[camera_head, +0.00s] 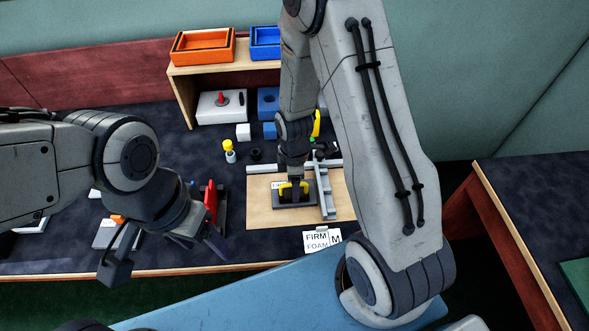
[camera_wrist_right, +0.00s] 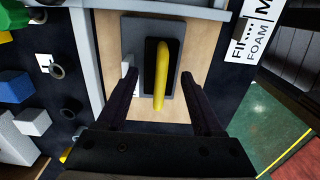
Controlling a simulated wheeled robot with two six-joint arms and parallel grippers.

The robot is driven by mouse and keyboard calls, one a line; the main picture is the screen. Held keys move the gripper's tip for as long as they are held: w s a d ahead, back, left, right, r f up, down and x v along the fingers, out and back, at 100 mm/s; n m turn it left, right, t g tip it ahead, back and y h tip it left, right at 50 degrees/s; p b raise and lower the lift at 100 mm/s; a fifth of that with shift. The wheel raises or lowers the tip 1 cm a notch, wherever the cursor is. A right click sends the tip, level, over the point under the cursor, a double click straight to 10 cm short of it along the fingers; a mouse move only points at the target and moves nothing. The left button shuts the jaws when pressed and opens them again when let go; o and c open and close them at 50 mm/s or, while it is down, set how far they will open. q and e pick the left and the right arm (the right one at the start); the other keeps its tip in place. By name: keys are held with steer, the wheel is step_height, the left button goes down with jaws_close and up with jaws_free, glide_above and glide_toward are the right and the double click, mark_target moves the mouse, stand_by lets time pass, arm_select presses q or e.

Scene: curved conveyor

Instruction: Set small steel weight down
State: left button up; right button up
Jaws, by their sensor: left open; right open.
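A dark grey block with a yellow bar handle (camera_head: 303,188), which looks like the small steel weight, rests flat on the light wooden board (camera_head: 262,214). In the right wrist view its yellow handle (camera_wrist_right: 161,80) lies between my open fingers, with a gap on each side. My right gripper (camera_head: 293,184) is above the block; its fingertips are hard to see in the head view. My left gripper (camera_head: 165,252) is open and empty near the table's front left edge, away from the block.
A grey metal bar (camera_head: 325,191) stands close right of the block. A "FIRM FOAM M" card (camera_head: 318,240) lies at the board's front. A red item (camera_head: 210,197) is near my left gripper. An orange tray (camera_head: 203,46) sits on the back shelf.

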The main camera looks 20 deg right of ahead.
step_height(320, 180, up, 9)
steer(key=shift+r, duration=0.15)
steer(key=s+a+r+m, duration=0.3)
steer(key=s+a+r, duration=0.3)
steer(key=s, duration=0.3)
steer(key=s+a+r+m+y, duration=0.1)
steer(key=s+a+r+m, duration=0.3)
steer(key=s, duration=0.5)
step_height(320, 180, up, 2)
steer(key=shift+a+r+m, duration=0.1)
steer(key=shift+a+m, duration=0.2)
steer(key=shift+a, duration=0.95)
